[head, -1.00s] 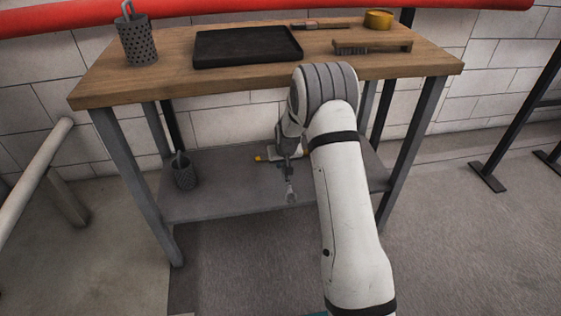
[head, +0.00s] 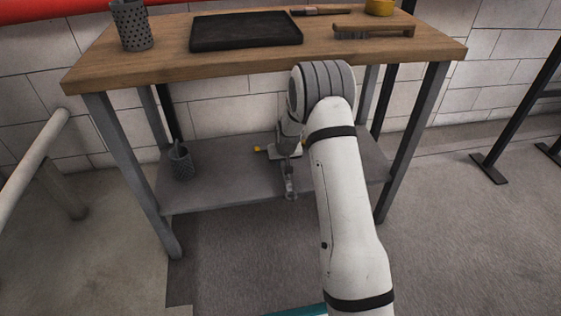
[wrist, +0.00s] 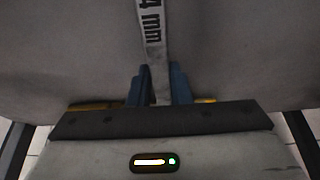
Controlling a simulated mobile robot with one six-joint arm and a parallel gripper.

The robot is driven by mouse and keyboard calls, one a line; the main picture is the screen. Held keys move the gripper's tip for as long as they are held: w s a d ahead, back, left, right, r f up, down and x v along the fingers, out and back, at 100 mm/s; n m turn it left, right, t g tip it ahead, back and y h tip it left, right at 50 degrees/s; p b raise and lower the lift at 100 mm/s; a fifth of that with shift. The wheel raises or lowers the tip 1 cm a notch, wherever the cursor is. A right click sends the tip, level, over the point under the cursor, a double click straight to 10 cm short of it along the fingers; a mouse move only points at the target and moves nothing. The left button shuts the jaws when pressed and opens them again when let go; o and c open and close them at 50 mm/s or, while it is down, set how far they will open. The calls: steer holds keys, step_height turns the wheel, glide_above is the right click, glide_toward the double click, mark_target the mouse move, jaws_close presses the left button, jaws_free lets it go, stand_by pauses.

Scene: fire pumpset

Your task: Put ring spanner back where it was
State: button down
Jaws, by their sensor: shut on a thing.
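The ring spanner (wrist: 152,30) is a grey metal bar with "4 mm" readable on it in the wrist view. My gripper (wrist: 160,82) has its blue fingers shut on it, one on each side. In the head view my gripper (head: 289,176) is over the front part of the workbench's lower shelf (head: 225,190). The spanner's end (head: 291,195) shows just below the gripper, near the shelf's front edge. I cannot tell whether it touches the shelf. My arm hides part of the shelf's right side.
On the wooden top (head: 240,62) are another perforated holder (head: 131,27), a black tray (head: 246,31), a brush (head: 375,31) and a yellow roll (head: 379,7).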

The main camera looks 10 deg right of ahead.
steer(key=shift+f, duration=0.4)
steer(key=c, duration=1.3)
jaws_free()
steer(key=shift+o, duration=0.2)
